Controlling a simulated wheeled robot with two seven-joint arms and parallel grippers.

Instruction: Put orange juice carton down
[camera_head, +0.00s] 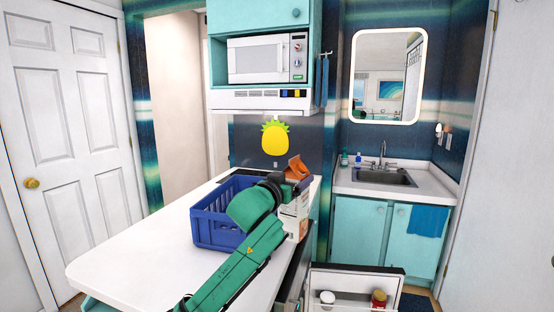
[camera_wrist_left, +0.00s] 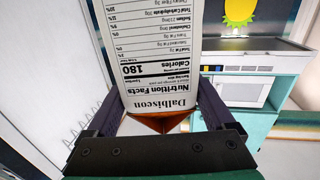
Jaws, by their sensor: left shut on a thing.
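The orange juice carton (camera_head: 294,213) is white with printed side panels and an orange top. It is upright at the counter's right edge, just right of the blue basket. My left gripper (camera_head: 298,184) is shut on it near the top. In the left wrist view the carton (camera_wrist_left: 158,60) appears upside down, its nutrition panel facing the camera, between the two dark fingers of my left gripper (camera_wrist_left: 157,112). The carton's base is hidden in the wrist view, and I cannot tell whether it touches the counter. My right gripper is not in view.
The white counter (camera_head: 130,250) is clear left of the blue basket (camera_head: 212,224). An open door with shelves (camera_head: 350,275) holding jars is below right. A sink (camera_head: 385,177) is behind it. A microwave (camera_head: 258,60) hangs above the counter's far end.

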